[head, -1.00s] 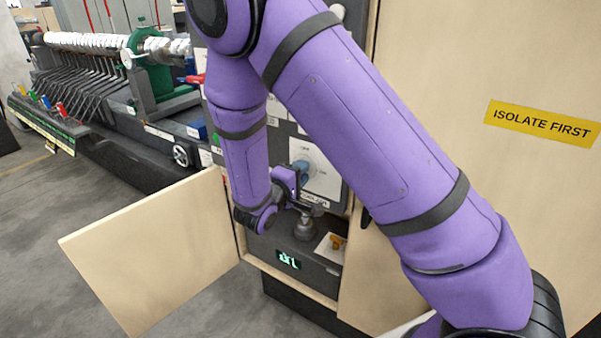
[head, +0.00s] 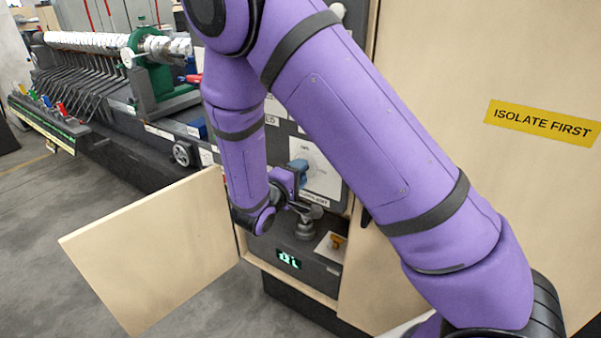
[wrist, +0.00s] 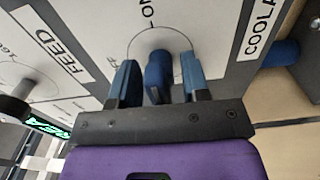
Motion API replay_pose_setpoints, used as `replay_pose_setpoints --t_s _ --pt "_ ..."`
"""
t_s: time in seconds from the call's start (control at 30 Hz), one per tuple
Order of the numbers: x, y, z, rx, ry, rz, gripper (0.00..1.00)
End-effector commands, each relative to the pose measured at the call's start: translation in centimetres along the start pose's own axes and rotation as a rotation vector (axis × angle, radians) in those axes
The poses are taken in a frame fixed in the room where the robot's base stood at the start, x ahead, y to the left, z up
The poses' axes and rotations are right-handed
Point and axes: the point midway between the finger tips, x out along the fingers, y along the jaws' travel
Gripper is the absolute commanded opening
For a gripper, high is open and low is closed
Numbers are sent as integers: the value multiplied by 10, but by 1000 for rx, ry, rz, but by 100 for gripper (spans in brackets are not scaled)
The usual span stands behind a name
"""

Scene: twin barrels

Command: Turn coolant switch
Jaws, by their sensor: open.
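The coolant switch is a blue knob (wrist: 158,78) on a white plate, with an "ON" mark and a partly cut-off "COOLA" label beside it in the wrist view. My gripper (wrist: 160,65) is open around it, one blue finger on each side. Gaps show between the knob and both fingers. In the head view my gripper (head: 297,180) is at the panel in the cabinet opening, and the white switch plate (head: 322,178) shows behind it. My wrist and fingers partly hide the knob there.
A knob (wrist: 14,108) by a "FEED" label is left in the wrist view. Below the switch are a grey round fitting (head: 306,227), an orange knob (head: 336,241) and a lit display (head: 289,259). An open wooden door (head: 150,250) stands left; a wooden panel (head: 480,60) stands right.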

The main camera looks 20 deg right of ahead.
Motion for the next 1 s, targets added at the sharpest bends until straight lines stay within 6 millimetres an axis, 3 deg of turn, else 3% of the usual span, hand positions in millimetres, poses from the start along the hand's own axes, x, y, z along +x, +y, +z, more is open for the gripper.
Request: replay_pose_setpoints --t_s 0.5,0.7,1.0 --pt "-87 0 0 -1 3 -1 43" --pt "-100 0 0 -1 2 -1 43" --pt "-102 0 0 -1 1 -1 43"
